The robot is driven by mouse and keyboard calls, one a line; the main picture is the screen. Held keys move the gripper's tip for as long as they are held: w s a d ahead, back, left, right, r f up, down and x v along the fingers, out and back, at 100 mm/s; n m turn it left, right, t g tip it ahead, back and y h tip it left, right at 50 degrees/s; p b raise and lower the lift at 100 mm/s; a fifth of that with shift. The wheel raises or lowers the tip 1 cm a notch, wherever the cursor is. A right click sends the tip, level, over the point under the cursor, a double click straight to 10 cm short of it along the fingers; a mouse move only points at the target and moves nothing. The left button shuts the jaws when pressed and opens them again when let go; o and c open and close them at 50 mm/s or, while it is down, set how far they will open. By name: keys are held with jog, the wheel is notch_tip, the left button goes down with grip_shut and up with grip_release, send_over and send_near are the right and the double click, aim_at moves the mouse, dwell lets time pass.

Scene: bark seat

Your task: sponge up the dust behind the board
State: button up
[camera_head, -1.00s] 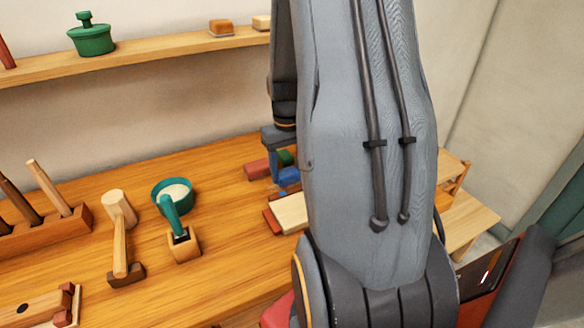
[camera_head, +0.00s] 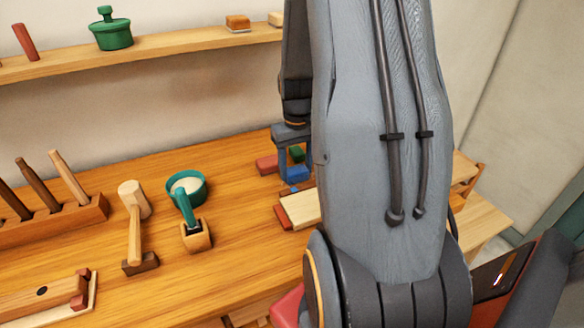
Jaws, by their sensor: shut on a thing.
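My gripper (camera_head: 295,166) points down at the back right of the wooden workbench, partly behind my own forearm. It is shut on a small blue block-like thing (camera_head: 298,174), which shows low between its fingers. I cannot tell for sure that this is the sponge. A pale board with a red edge (camera_head: 300,209) lies on the bench in front of the gripper, its right part hidden by my arm. A red block (camera_head: 267,165) lies left of the gripper, and a green piece (camera_head: 297,153) shows behind it. I see no dust; the area behind the board is largely covered.
A tool rack (camera_head: 60,220) is farther left. A wall shelf (camera_head: 160,49) runs above. Bare bench lies between bowl and board.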

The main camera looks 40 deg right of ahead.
aim_at(306, 168)
jog(key=shift+s+d+p, duration=0.15)
jog(key=shift+s+d, duration=0.05)
jog(key=shift+d, duration=0.55)
jog(key=shift+s+d+p, duration=0.15)
jog(key=shift+s+d, duration=0.05)
jog(key=shift+d, duration=0.55)
jog(key=shift+w+a+f+p, duration=0.15)
jog(key=shift+w+a, duration=0.15)
jog(key=shift+a, duration=0.95)
jog(key=shift+w+a+p, duration=0.15)
jog(key=shift+w+a, duration=0.1)
jog(key=shift+a, duration=0.95)
jog(key=shift+d, duration=0.1)
jog(key=shift+s+d+p, duration=0.2)
jog(key=shift+d, duration=0.6)
jog(key=shift+s+d+p, duration=0.15)
jog(key=shift+s+d, duration=0.1)
jog(key=shift+d, duration=0.5)
jog(key=shift+s+d+p, duration=0.2)
jog(key=shift+d, duration=0.6)
jog(key=shift+w+a+r+p, duration=0.15)
jog(key=shift+w+a, duration=0.1)
jog(key=shift+a, duration=0.55)
jog(key=shift+w+a+p, duration=0.15)
jog(key=shift+w+a, duration=0.1)
jog(key=shift+a, duration=0.6)
jog(key=shift+w+a+r+p, duration=0.15)
jog(key=shift+w+a, duration=0.1)
jog(key=shift+a, duration=0.55)
